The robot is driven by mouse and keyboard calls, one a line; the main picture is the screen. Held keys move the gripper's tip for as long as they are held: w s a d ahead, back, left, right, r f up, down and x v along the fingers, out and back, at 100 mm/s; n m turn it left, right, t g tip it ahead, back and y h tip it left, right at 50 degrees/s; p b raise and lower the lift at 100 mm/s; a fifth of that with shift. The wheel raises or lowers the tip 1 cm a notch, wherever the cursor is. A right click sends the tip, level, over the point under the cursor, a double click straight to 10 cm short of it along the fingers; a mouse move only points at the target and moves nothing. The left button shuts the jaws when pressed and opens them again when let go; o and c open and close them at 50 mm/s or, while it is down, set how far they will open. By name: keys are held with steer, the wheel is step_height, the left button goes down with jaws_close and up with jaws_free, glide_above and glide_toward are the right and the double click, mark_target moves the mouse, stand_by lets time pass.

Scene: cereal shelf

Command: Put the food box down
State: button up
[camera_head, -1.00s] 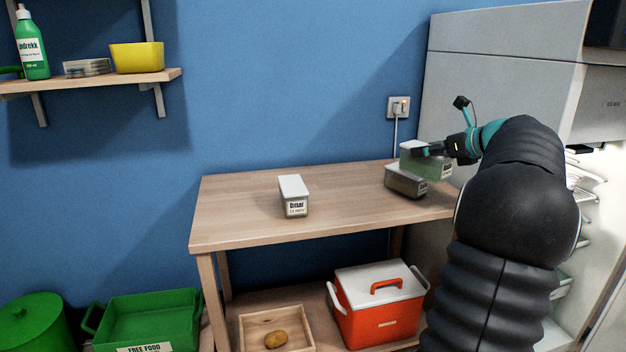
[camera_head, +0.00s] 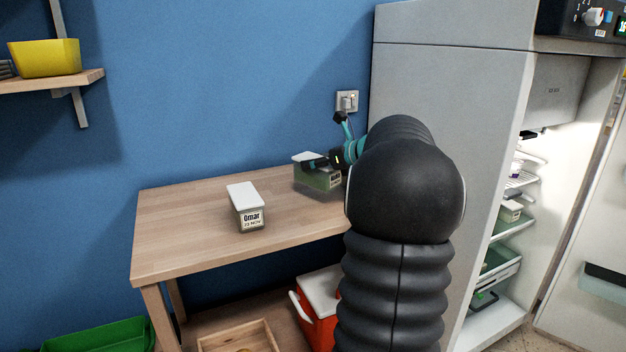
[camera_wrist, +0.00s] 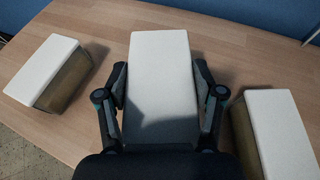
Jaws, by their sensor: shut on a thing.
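My gripper (camera_head: 322,163) is shut on a food box (camera_head: 312,180) with a white lid and greenish see-through sides, over the back right of the wooden table (camera_head: 190,225). In the wrist view the fingers (camera_wrist: 160,95) grip both long sides of the held box (camera_wrist: 160,60). A dark shadow lies under it; I cannot tell whether its base touches the table. A second white-lidded box (camera_head: 245,207), labelled Omar, stands apart to the left. A third box (camera_wrist: 280,125) is beside my gripper in the wrist view; my arm hides it in the head view.
The open fridge (camera_head: 440,120) stands right of the table, with boxes on its shelves. A red cooler (camera_head: 318,320) and a wooden tray (camera_head: 240,335) are below. A wall socket (camera_head: 347,101) is behind. The table's left part is clear.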

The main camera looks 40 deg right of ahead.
mark_target(315, 178)
steer(key=shift+w+a+f, duration=0.25)
steer(key=shift+a+f, duration=0.1)
steer(key=shift+a, duration=0.05)
steer(key=shift+f, duration=1.95)
steer(key=shift+f+b, duration=0.2)
steer(key=shift+b, duration=0.2)
steer(key=o, duration=1.4)
